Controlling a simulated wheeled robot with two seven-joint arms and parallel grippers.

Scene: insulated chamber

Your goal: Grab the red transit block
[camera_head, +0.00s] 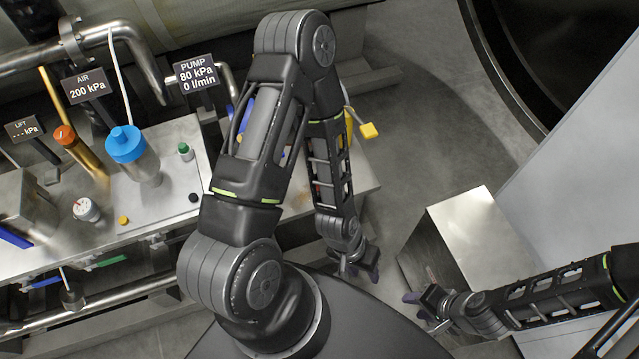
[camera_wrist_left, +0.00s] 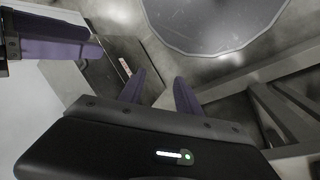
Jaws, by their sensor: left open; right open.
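I see no red transit block clearly in either view. In the head view a small reddish patch shows through the openwork of my left forearm, too little to identify. My left gripper (camera_head: 360,272) hangs open and empty beside the workbench's right end. Its two purple fingers also show apart in the left wrist view (camera_wrist_left: 160,90), with nothing between them. My right gripper (camera_head: 422,312) is open and empty in front of the metal box at the lower right. Purple fingers at the upper left of the left wrist view appear to be my right gripper's. My left arm hides part of the bench.
A metal bench (camera_head: 160,205) at the left carries a blue-capped cylinder (camera_head: 126,145), an orange-topped part (camera_head: 66,136) and a gauge (camera_head: 86,209). A yellow knob (camera_head: 369,130) sticks out behind my left arm. The metal box (camera_head: 465,225) stands at right. Floor between bench and box is clear.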

